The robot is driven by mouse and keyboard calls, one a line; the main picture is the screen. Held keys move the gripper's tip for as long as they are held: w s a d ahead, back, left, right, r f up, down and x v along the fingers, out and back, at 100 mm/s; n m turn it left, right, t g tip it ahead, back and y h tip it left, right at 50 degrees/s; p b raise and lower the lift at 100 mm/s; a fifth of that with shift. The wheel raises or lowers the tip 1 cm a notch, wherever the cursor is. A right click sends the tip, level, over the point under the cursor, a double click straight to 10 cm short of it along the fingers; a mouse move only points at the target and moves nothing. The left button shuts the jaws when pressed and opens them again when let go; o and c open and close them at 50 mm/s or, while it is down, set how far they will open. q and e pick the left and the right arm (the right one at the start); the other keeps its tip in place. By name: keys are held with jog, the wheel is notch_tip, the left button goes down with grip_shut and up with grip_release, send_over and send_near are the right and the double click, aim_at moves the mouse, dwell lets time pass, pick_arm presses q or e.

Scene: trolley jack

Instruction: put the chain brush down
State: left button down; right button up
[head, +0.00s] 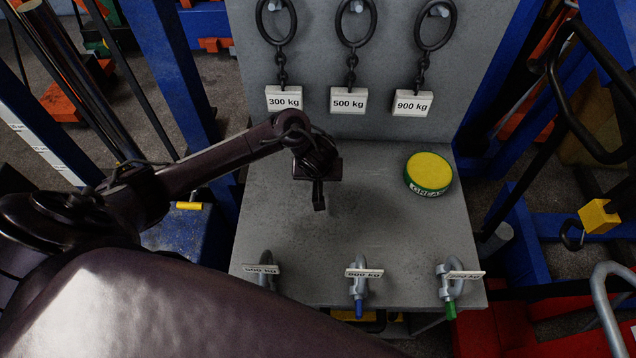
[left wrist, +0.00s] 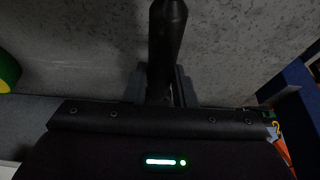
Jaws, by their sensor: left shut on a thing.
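My left gripper (head: 318,192) hangs over the middle of the grey bench top (head: 375,235), pointing down. In the left wrist view its fingers (left wrist: 162,88) are shut on a dark rod-like handle, which I take to be the chain brush (left wrist: 167,42). The handle runs up the picture against the grey surface, and its lower part is hidden by the gripper. The bristles cannot be made out. In the head view the brush cannot be told apart from the dark gripper. I cannot tell whether it touches the bench. My right gripper is not in view.
A green and yellow grease tin (head: 429,172) stands right of the gripper. Three tagged shackles (head: 265,268) (head: 359,287) (head: 450,284) line the bench's front edge. Three rings with weight tags (head: 351,100) hang on the back panel. The bench middle is clear.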

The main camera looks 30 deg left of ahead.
pick_arm(q)
jog(key=shift+f+p, duration=0.4)
jog(key=shift+f, duration=0.2)
jog(key=shift+w+a+f, duration=0.1)
jog(key=shift+f, duration=0.45)
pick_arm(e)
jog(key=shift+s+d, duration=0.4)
pick_arm(q)
jog(key=shift+f, duration=0.15)
jog(key=c, duration=1.2)
grip_release()
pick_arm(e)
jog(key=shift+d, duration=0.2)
